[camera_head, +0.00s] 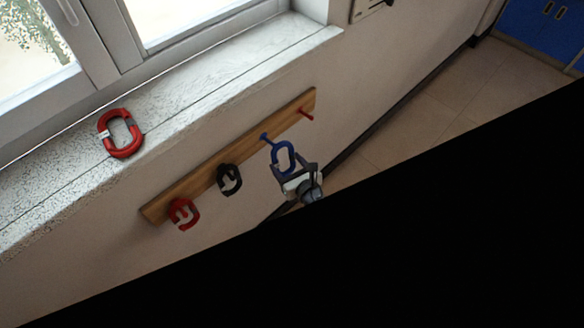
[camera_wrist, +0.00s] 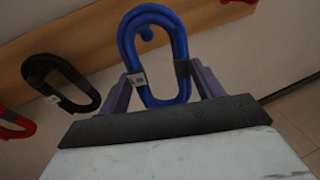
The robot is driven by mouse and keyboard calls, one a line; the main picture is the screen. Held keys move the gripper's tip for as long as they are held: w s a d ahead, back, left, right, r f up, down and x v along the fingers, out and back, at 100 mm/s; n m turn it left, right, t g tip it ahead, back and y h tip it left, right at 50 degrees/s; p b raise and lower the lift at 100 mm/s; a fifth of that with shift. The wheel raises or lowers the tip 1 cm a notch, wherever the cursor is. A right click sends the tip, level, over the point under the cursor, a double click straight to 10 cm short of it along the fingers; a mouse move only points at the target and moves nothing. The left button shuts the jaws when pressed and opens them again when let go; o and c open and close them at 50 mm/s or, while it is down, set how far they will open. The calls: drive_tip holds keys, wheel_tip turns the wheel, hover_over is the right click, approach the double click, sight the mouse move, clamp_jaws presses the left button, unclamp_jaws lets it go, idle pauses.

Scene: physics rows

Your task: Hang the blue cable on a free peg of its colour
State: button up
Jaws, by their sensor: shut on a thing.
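The blue cable (camera_head: 284,152) is a coiled oval loop held upright in my gripper (camera_head: 295,172), in front of the wooden peg rail (camera_head: 205,172). The wrist view shows the blue cable (camera_wrist: 127,42) between the two fingers of my gripper (camera_wrist: 158,90), which is shut on its lower part. A blue peg (camera_head: 265,138) sticks out of the rail with nothing hanging on it. In the wrist view the blue peg (camera_wrist: 147,34) shows through the top of the loop. I cannot tell whether the loop is around the peg or only in front of it.
A black cable (camera_head: 221,181) and a red cable (camera_head: 193,217) hang on the rail to the left. A bare red peg (camera_head: 306,114) is at the right end. Another red cable (camera_head: 124,153) lies on the windowsill (camera_head: 190,95). A black area covers the lower right of the head view.

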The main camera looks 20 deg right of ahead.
drive_tip(key=shift+w+a+f+b, duration=0.2)
drive_tip(key=shift+w+a, duration=0.15)
drive_tip(key=shift+w, duration=0.55)
drive_tip(key=shift+w+a+f+b, duration=0.15)
drive_tip(key=shift+w+a+f, duration=0.15)
drive_tip(key=shift+w, duration=0.65)
drive_tip(key=shift+w+a+f+b, duration=0.15)
drive_tip(key=shift+w+a, duration=0.2)
drive_tip(key=shift+w, duration=0.55)
drive_tip(key=o, duration=1.1)
drive_tip(key=shift+s, duration=0.1)
